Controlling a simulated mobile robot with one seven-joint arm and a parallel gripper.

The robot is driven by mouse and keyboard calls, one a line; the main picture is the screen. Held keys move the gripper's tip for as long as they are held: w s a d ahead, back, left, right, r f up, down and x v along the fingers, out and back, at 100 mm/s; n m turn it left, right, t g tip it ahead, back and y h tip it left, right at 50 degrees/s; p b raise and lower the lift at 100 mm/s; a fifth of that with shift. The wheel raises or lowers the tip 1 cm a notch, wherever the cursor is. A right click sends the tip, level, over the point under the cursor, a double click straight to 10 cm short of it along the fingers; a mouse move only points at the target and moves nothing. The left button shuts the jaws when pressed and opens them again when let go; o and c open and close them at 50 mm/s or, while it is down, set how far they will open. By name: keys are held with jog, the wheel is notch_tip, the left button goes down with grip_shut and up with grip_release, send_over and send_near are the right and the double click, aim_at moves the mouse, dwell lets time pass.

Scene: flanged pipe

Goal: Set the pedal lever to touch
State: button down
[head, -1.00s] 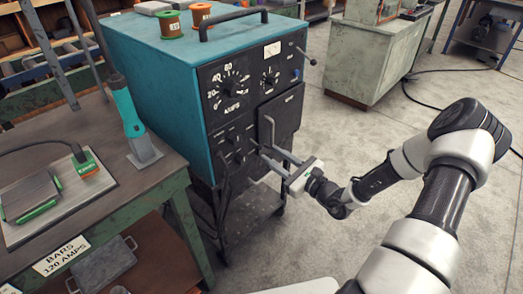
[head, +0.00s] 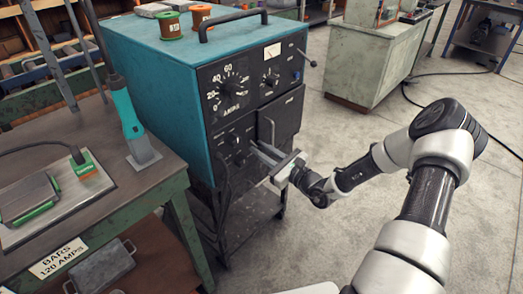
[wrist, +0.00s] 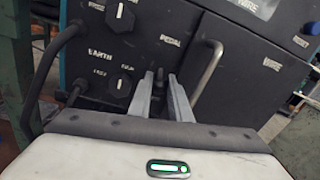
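The pedal lever (wrist: 158,76) is a small dark stub on the black front panel, below the label "PEDAL". In the wrist view it shows between the two grey fingers of my gripper (wrist: 160,85). A gap shows between the fingers, and I cannot tell whether either one touches the lever. In the head view my gripper (head: 258,150) reaches the lower front panel of the teal welding machine (head: 165,75), and its fingers hide the lever there. The lever's setting and any "touch" marking are not readable.
A bent metal handle (wrist: 208,68) stands close right of the fingers. The green workbench (head: 95,225) flanks the machine's left. Floor (head: 310,130) to the right is open.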

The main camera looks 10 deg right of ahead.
jog(key=shift+f+t+y+b, duration=0.3)
jog(key=shift+f+t+b, duration=0.2)
jog(key=shift+f+b, duration=0.1)
jog(key=shift+r+t, duration=0.2)
jog(key=shift+t, duration=0.1)
jog(key=c, duration=1.8)
grip_release()
jog(key=p+v, duration=0.2)
jog(key=v, duration=1.5)
jog(key=shift+d+f, duration=0.2)
